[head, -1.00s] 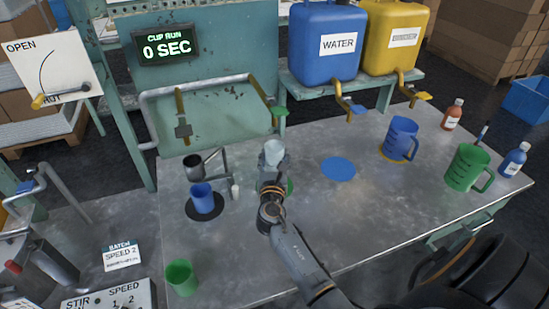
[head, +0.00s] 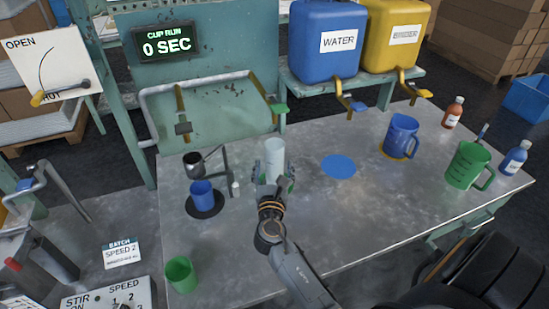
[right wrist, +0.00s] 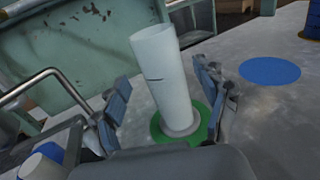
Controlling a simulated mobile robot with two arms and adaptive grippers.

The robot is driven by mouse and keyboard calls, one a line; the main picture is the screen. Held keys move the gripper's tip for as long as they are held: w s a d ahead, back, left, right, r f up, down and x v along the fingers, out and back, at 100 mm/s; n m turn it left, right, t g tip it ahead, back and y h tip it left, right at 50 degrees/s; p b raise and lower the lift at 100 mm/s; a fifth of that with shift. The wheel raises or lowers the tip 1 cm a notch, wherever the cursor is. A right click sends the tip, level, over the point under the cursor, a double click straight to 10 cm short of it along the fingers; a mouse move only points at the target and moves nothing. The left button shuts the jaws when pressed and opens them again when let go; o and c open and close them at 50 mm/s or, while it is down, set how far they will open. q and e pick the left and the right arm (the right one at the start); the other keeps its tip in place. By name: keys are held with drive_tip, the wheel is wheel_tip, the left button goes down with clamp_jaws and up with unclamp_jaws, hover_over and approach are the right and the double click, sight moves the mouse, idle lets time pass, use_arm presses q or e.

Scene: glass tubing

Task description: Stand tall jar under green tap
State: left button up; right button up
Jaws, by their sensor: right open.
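The tall jar (head: 274,158) is a pale, whitish cylinder. It stands upright on the green disc (right wrist: 205,122), in front of and below the green tap (head: 280,108). In the right wrist view, the jar (right wrist: 160,75) has its base on the disc. My right gripper (head: 273,176) is open, with one finger on each side of the jar's lower part. In the right wrist view, gaps show between the fingers and the jar. The fingers hide part of the disc in the head view. My left gripper is not in view.
A blue cup (head: 202,194) and a small white piece (head: 236,189) stand left of the jar. A blue disc (head: 338,166) lies bare to the right. A blue jug (head: 401,136) and green jug (head: 467,165) stand farther right. The front middle of the table is clear.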

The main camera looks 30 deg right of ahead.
drive_tip(key=v, duration=0.6)
drive_tip(key=shift+s+b, duration=0.2)
drive_tip(key=shift+b, duration=0.2)
drive_tip(key=shift+a, duration=0.2)
